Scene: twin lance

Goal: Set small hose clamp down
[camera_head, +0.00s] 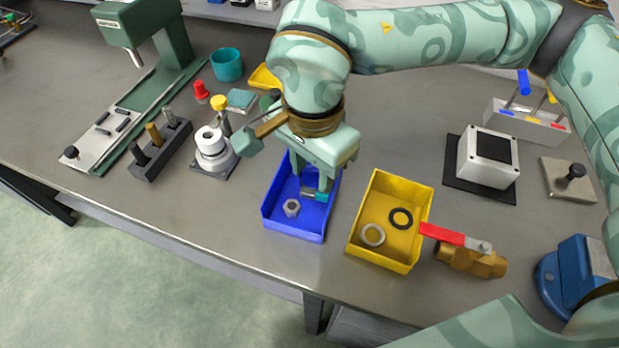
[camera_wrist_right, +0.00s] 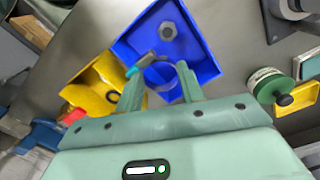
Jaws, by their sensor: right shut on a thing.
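My right gripper (camera_head: 311,188) points down into the blue bin (camera_head: 271,212). It is shut on the small hose clamp (camera_head: 308,191), a thin metal ring with a screw housing. In the right wrist view the clamp (camera_wrist_right: 149,60) sits between the fingertips (camera_wrist_right: 160,82), over the blue bin (camera_wrist_right: 209,66). I cannot tell whether the clamp touches the bin floor. A grey hex nut (camera_head: 291,208) lies in the same bin, near its front, and shows in the wrist view (camera_wrist_right: 168,31). My left gripper is not in view.
A yellow bin (camera_head: 383,259) with a pale ring (camera_head: 372,235) and a black ring (camera_head: 401,218) stands to the right. A brass valve with a red handle (camera_head: 470,261) is beside it. A grey and white fixture (camera_head: 210,150) stands left. The table's front edge is close.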

